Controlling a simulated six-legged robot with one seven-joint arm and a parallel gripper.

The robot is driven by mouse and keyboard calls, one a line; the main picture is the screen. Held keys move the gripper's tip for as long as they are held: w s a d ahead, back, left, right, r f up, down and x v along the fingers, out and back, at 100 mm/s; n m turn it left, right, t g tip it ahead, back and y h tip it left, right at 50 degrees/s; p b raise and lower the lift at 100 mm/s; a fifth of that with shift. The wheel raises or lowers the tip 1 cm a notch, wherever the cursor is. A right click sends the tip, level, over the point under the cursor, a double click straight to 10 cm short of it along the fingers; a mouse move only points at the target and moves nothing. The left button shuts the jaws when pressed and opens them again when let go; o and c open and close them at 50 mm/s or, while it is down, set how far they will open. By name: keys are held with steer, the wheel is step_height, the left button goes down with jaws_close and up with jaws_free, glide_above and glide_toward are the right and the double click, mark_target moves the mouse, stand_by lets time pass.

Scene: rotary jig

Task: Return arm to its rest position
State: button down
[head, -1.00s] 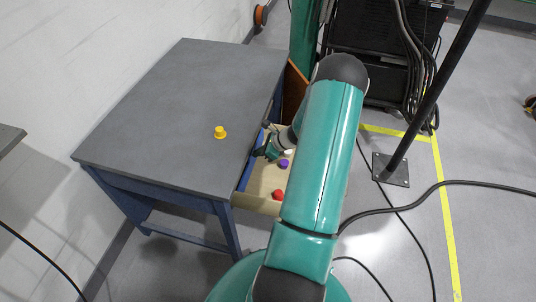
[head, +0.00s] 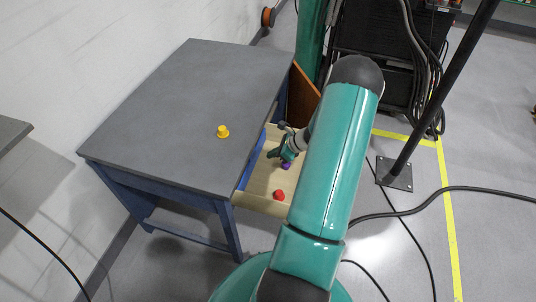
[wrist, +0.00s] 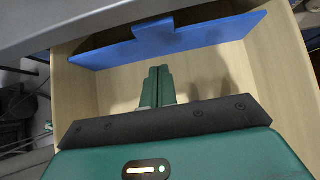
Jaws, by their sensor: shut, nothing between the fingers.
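My gripper (head: 274,155) is over the open drawer (head: 262,205) in the head view, close to a purple piece (head: 286,166). In the wrist view its two green fingers (wrist: 159,73) are together with nothing between them, above the pale drawer floor. A red piece (head: 279,195) lies in the near part of the drawer. A blue panel with a tab (wrist: 170,38) runs along the drawer's table side in the wrist view. My arm hides part of the drawer's right side.
The grey table (head: 180,100) stands left of the drawer, with a yellow piece (head: 223,131) on top. A black pole (head: 440,90) rises from a floor plate at right. Cables (head: 440,190) cross the floor. A dark cabinet (head: 370,70) stands behind.

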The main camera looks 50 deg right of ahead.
steer(key=v, duration=0.8)
steer(key=shift+r, duration=0.15)
steer(key=w+a+r+n+g, duration=0.2)
steer(key=w+a+r+n, duration=0.2)
steer(key=a+r+n, duration=0.55)
steer(key=w+a+r+n+g, duration=0.25)
steer(key=a+r+n, duration=0.35)
steer(key=a+r, duration=0.65)
steer(key=s+a+r+n+h, duration=0.1)
steer(key=s+a+r+n, duration=0.2)
steer(key=s+a+n, duration=0.1)
steer(key=s+a+r+n+t+h, duration=0.1)
steer(key=s+a+r+n, duration=0.3)
steer(key=a, duration=0.5)
steer(key=s+a+r+n+t+h, duration=0.1)
steer(key=s+a+r+n, duration=0.2)
steer(key=a+n, duration=0.4)
steer(key=shift+s+r+n+h, duration=0.2)
steer(key=shift+s+n+h, duration=0.15)
steer(key=shift+s, duration=0.3)
